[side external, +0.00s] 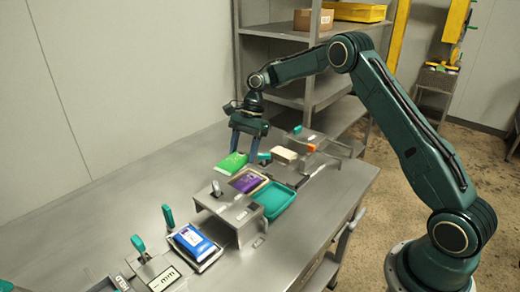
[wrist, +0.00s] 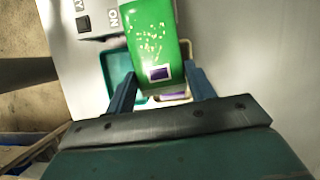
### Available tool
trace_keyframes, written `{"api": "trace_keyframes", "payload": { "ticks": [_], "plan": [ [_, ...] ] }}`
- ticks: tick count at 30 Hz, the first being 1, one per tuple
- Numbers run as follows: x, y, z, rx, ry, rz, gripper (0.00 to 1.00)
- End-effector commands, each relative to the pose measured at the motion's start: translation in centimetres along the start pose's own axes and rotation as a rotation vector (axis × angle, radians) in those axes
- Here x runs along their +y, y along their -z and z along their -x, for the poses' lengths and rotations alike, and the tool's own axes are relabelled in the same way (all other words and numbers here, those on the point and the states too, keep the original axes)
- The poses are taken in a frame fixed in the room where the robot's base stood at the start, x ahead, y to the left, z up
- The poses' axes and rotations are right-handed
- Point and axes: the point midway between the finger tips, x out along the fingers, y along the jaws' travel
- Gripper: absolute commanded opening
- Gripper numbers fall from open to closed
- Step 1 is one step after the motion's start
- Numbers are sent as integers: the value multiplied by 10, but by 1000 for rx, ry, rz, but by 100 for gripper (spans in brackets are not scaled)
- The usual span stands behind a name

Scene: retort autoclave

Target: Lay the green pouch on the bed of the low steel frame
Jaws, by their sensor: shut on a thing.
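My gripper (side external: 247,152) is shut on the green pouch (side external: 232,163) and holds it up above the bench, flat side roughly level. In the wrist view the green pouch (wrist: 150,38) sticks out between the two fingers (wrist: 160,92), with yellow speckles and a small dark square near its held end. Several low steel stands are on the bench: one in the middle (side external: 245,222) and one at the back right (side external: 335,143). I cannot tell for sure which is the low steel frame.
A purple pouch (side external: 243,184) in a pale tray and an empty teal tray (side external: 275,201) sit near the pouch. A blue pouch (side external: 193,241) lies in a holder in front. Teal-handled levers (side external: 168,216) stand up at the left. A cream block (side external: 285,154) is at the back. The bench's left side is clear.

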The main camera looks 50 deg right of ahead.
Motion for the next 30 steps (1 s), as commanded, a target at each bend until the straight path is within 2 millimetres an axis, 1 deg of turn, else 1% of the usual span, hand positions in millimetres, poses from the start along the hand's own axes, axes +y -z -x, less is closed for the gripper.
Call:
{"api": "trace_keyframes", "payload": {
  "ticks": [11, 18, 24, 27, 30],
  "plan": [
    [-53, -41, 13, -1, 154, -362, 30],
    [-87, -78, 22, -2, 252, -595, 30],
    [-106, -103, 29, -3, 310, -740, 30],
    [-111, -111, 30, -2, 326, -782, 30],
    [-113, -114, 32, -2, 334, -805, 30]
  ]
}}
